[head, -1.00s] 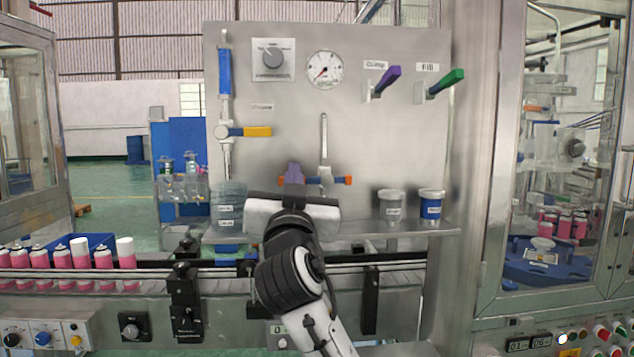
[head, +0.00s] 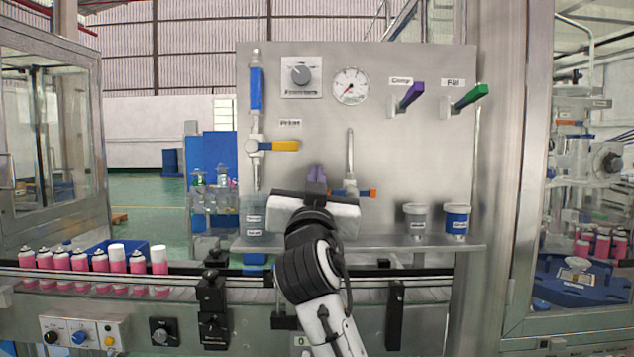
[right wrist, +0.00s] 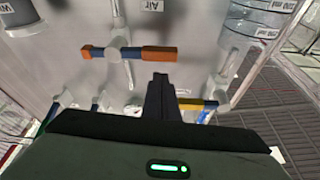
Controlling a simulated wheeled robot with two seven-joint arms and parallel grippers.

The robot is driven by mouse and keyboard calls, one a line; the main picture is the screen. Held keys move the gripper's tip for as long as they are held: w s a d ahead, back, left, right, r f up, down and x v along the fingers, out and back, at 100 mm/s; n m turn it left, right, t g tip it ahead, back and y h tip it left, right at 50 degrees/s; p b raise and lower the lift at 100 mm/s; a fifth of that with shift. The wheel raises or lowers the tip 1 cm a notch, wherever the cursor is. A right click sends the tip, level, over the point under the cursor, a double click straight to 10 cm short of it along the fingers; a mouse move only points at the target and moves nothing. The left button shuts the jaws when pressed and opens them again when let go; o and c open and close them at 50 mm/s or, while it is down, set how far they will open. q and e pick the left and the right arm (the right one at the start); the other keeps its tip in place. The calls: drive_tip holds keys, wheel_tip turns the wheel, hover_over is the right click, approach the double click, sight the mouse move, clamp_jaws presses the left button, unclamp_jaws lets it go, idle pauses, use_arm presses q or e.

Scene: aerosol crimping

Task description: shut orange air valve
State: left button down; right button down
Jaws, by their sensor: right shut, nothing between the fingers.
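The orange air valve (head: 372,193) is on the steel panel, on a vertical pipe below the gauge. In the head view its left part is hidden behind my right gripper (head: 317,174). The right wrist view shows its longer orange handle (right wrist: 159,53), blue middle and small orange end lying crosswise to the pipe, near an "Air" label (right wrist: 152,5). My right gripper is shut and empty, its fingers (right wrist: 160,78) close together beside the handle in that view; a small gap shows between them and the handle. My left gripper is not in view.
A yellow-handled valve (head: 285,146) is up and left of my right gripper. Purple (head: 411,95) and green (head: 470,96) levers are at upper right. Cups (head: 456,221) stand on a shelf (head: 390,244) below. Pink cans (head: 81,261) line the conveyor at left.

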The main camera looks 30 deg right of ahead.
drive_tip(key=r+b+v, duration=0.1)
drive_tip(key=b+v, duration=0.2)
drive_tip(key=v, duration=0.7)
drive_tip(key=shift+s+r+b, duration=0.25)
drive_tip(key=shift+s+b, duration=0.05)
drive_tip(key=shift+s, duration=0.05)
